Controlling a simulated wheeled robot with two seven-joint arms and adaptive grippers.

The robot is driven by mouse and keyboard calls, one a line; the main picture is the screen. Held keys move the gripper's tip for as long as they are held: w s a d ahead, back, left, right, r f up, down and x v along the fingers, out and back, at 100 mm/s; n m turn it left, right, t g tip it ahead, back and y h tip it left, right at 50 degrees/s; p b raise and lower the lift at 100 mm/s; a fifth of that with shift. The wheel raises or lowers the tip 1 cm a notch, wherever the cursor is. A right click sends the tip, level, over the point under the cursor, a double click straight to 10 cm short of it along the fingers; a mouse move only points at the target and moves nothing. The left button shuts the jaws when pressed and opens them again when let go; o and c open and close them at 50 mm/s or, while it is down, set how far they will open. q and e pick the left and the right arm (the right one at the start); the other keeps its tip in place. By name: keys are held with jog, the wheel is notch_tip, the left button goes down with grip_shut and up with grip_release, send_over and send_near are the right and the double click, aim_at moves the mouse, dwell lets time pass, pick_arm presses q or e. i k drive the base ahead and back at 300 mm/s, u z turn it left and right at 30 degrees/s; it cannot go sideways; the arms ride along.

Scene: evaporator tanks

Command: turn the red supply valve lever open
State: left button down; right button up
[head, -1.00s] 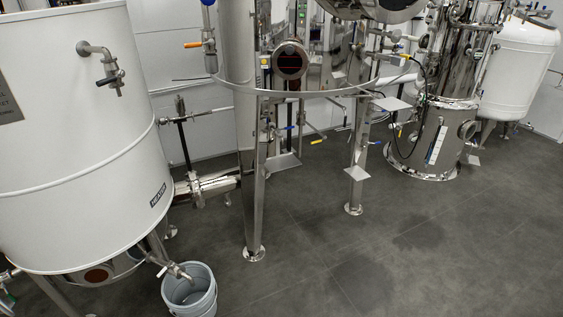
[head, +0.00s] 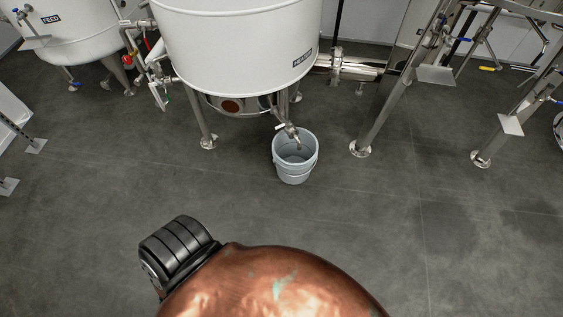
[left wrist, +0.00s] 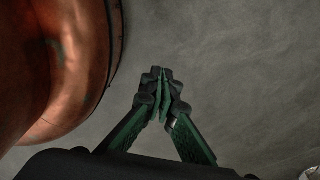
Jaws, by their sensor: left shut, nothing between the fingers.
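A small red part, which looks like the red valve lever (head: 127,40), shows on the piping between the FEED tank (head: 85,30) and the HEATER tank (head: 235,45) at the upper left of the head view. It is too small to tell its exact angle. My left gripper (left wrist: 161,76) shows in the left wrist view with its green and black fingers together, empty, over bare grey floor and well apart from any valve. Neither gripper shows in the head view. My right gripper is not in view.
A grey-blue bucket (head: 294,160) stands on the floor under the HEATER tank's drain tap (head: 290,132). Steel legs (head: 385,120) with foot plates stand to the right. A white panel-like thing (head: 10,115) is at the left edge.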

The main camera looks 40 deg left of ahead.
aim_at(143, 29)
jog(key=u, duration=0.05)
jog(key=k, duration=0.3)
jog(key=u, duration=1.15)
jog(key=i, duration=0.5)
jog(key=z, duration=0.05)
